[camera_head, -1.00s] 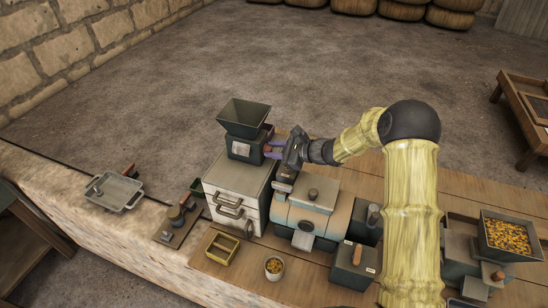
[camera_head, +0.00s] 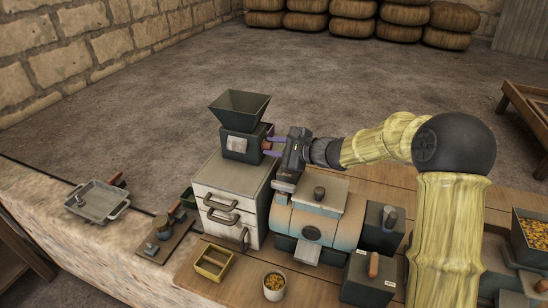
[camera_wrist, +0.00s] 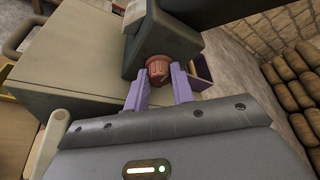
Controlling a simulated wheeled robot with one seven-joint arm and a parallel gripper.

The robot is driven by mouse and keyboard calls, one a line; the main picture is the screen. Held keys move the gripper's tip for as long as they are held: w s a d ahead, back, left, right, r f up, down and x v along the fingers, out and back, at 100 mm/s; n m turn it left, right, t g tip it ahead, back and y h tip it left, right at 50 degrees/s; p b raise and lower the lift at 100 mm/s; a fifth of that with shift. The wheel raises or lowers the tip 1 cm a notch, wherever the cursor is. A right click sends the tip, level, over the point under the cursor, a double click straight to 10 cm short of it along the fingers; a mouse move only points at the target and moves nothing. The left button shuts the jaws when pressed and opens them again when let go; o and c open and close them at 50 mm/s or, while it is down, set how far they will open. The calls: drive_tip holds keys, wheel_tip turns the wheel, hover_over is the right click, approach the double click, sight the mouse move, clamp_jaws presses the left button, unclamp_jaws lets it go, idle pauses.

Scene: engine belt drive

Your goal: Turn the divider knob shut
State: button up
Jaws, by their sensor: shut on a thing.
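The divider knob (camera_wrist: 158,68) is a small ribbed reddish-brown knob on the side of the dark green hopper machine, which shows in the wrist view (camera_wrist: 172,38). In the head view the hopper machine (camera_head: 240,115) stands on the light drawer cabinet. My gripper (camera_wrist: 160,78) has its two purple fingers on either side of the knob and is shut on it. In the head view my gripper (camera_head: 270,147) reaches the machine's right side from the right, and the knob shows only as a small reddish patch between the fingers.
The drawer cabinet (camera_head: 215,222) has curved handles. A blue-and-tan drum machine (camera_head: 310,222) stands just right of it, below my arm. A grey tray (camera_head: 96,201) lies on the left ledge.

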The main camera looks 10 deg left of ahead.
drive_tip(key=shift+f+b, duration=0.1)
drive_tip(key=shift+b, duration=0.45)
drive_tip(key=o, duration=1)
drive_tip(key=shift+d, duration=0.15)
drive_tip(key=b+v, duration=0.1)
drive_tip(key=v, duration=1.6)
drive_tip(key=shift+d, duration=0.15)
